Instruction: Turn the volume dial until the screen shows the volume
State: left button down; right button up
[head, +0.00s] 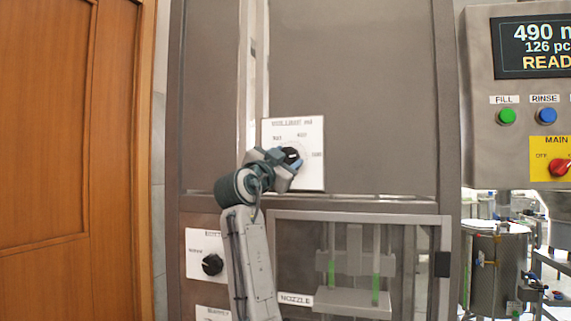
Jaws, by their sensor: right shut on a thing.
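The volume dial (291,155) is a dark knob on a white label plate (312,175) with marks around it, on the machine's front panel. My right gripper (290,162) is at the dial, shut on it, and hides much of the knob. The screen (533,46) at the top right is dark and reads "490 m", cut off at the picture's edge, with "126 pc" and "READ" below. My left gripper is not in view.
A second black knob (212,264) sits on a plate at lower left. Green FILL (507,116) and blue RINSE (547,116) buttons and a red MAIN switch (560,167) are at right. A framed nozzle bay (437,225) lies below the dial. A wooden door (110,150) stands left.

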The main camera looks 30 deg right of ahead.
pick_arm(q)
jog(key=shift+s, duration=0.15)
pick_arm(e)
jog(key=o, duration=1)
jog(key=v, duration=0.1)
jog(key=b+v, duration=0.1)
jog(key=v, duration=0.1)
jog(key=b+v, duration=0.1)
jog(key=v, duration=0.1)
jog(key=shift+f, duration=0.3)
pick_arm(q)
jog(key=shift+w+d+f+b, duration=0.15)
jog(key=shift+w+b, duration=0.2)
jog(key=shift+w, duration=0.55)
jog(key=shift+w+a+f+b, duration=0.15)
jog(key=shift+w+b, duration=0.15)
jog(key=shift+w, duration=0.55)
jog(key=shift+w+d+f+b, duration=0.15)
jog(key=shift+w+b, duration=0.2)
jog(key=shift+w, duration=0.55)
pick_arm(e)
send_near(286, 160)
jog(key=shift+s+a, duration=0.45)
jog(key=shift+a, duration=0.1)
